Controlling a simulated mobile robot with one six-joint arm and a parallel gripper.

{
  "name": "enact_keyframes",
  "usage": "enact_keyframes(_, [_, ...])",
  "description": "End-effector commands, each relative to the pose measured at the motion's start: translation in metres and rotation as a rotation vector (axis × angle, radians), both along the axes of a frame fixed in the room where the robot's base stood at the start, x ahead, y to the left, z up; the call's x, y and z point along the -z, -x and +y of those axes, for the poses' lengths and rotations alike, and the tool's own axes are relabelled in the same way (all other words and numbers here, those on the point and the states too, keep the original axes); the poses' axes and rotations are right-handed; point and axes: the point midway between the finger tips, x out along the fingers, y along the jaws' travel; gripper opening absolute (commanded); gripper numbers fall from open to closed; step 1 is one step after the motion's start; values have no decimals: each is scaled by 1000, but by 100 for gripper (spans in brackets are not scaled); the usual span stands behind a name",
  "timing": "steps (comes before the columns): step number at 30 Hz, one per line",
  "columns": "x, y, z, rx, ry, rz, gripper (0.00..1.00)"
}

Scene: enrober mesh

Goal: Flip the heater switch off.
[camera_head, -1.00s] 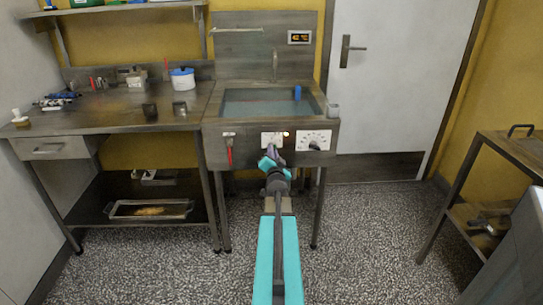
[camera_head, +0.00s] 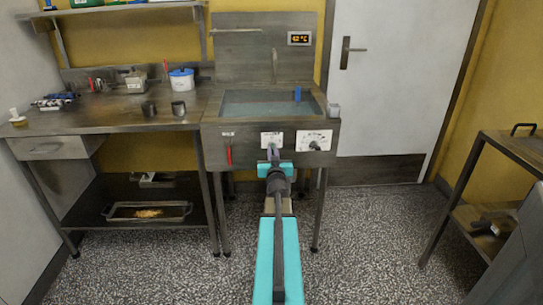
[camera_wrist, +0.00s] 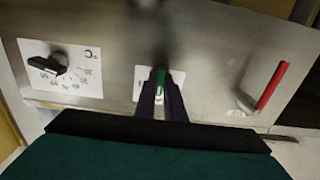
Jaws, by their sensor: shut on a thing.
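The heater switch (camera_wrist: 162,80) shows in the wrist view as a green piece between my fingertips, in front of a small white plate (camera_wrist: 143,76). The same plate (camera_head: 271,139) shows in the head view on the front panel of the sink unit. My gripper (camera_head: 273,154) is at this plate, and its fingers cover part of it. In the wrist view my gripper (camera_wrist: 160,90) is shut on the green switch. I cannot tell which way the switch is tilted.
A dial with a black knob (camera_wrist: 52,64) and a red lever (camera_wrist: 271,86) flank the switch. Above the panel is the water-filled basin (camera_head: 223,106) with a blue object (camera_head: 297,94). A steel table (camera_head: 110,122) stands left and a cart (camera_head: 520,150) right.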

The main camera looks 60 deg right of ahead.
Motion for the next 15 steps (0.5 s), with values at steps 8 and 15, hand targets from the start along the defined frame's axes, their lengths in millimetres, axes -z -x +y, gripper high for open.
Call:
enact_keyframes(8, [-2, 3, -3, 5, 9, 11, 0])
enact_keyframes(15, [-1, 3, -3, 5, 9, 11, 21])
